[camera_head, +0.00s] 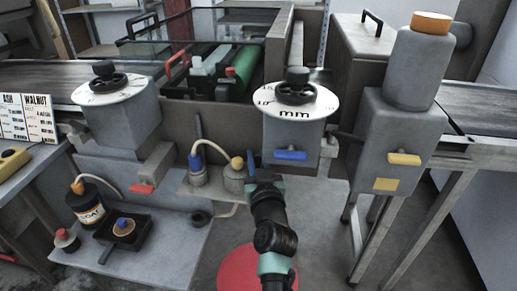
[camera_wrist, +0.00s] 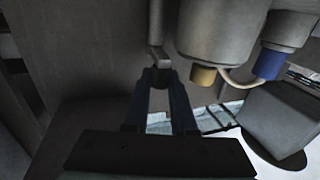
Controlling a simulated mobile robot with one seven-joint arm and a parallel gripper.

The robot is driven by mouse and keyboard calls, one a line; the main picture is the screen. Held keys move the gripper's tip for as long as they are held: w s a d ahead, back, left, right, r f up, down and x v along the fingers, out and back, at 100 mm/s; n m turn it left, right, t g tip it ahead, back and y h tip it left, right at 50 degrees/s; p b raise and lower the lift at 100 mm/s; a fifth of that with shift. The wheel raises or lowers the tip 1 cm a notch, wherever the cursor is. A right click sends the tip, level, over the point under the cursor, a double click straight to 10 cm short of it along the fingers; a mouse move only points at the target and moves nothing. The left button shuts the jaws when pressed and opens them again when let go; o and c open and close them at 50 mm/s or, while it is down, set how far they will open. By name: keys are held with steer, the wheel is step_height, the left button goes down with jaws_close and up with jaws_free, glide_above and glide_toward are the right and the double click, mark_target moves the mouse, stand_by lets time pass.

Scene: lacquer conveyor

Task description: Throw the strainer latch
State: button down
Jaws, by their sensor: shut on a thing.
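In the wrist view, my gripper (camera_wrist: 160,76) is shut on the small grey block at the end of a thin upright grey rod (camera_wrist: 157,25). I take this lever to be the strainer latch; nothing labels it. Beside it are a grey canister (camera_wrist: 215,40) with a yellow cap and another canister (camera_wrist: 288,28) with a blue one. In the head view, my gripper (camera_head: 252,160) is just right of the yellow-topped canister (camera_head: 235,181), and the blue-topped canister (camera_head: 198,174) stands further left. My arm hides the gripped lever there.
A dial unit with a blue lever (camera_head: 290,155) stands close right of my gripper. A left dial unit has a red lever (camera_head: 143,189). A tall grey unit has a yellow lever (camera_head: 404,159). A pale hose runs near the canisters. The lower shelf holds a black tray (camera_head: 107,254) and bottle.

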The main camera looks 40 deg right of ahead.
steer(key=shift+w+r+m+g+h+p, duration=0.1)
steer(key=shift+r+m+g+h+p, duration=0.5)
steer(key=shift+p, duration=1.85)
steer(key=shift+a+f+m+h+p, duration=0.1)
steer(key=shift+f+m+h+p, duration=0.3)
steer(key=shift+p, duration=0.45)
steer(key=shift+w+f, duration=0.1)
steer(key=shift+f, duration=0.05)
steer(key=c, duration=0.7)
jaws_free()
steer(key=shift+a, duration=0.1)
steer(key=shift+c, duration=0.2)
steer(key=shift+f, duration=0.1)
steer(key=b, duration=0.4)
steer(key=shift+d+f+n+y, duration=0.35)
steer(key=shift+d+n+y, duration=0.05)
steer(key=b, duration=0.3)
steer(key=shift+s+n+t, duration=0.2)
steer(key=shift+n+t, duration=0.1)
steer(key=shift+t, duration=0.1)
steer(key=shift+n+t+y+b, duration=0.35)
steer(key=shift+y+b, duration=0.35)
steer(key=shift+b, duration=0.45)
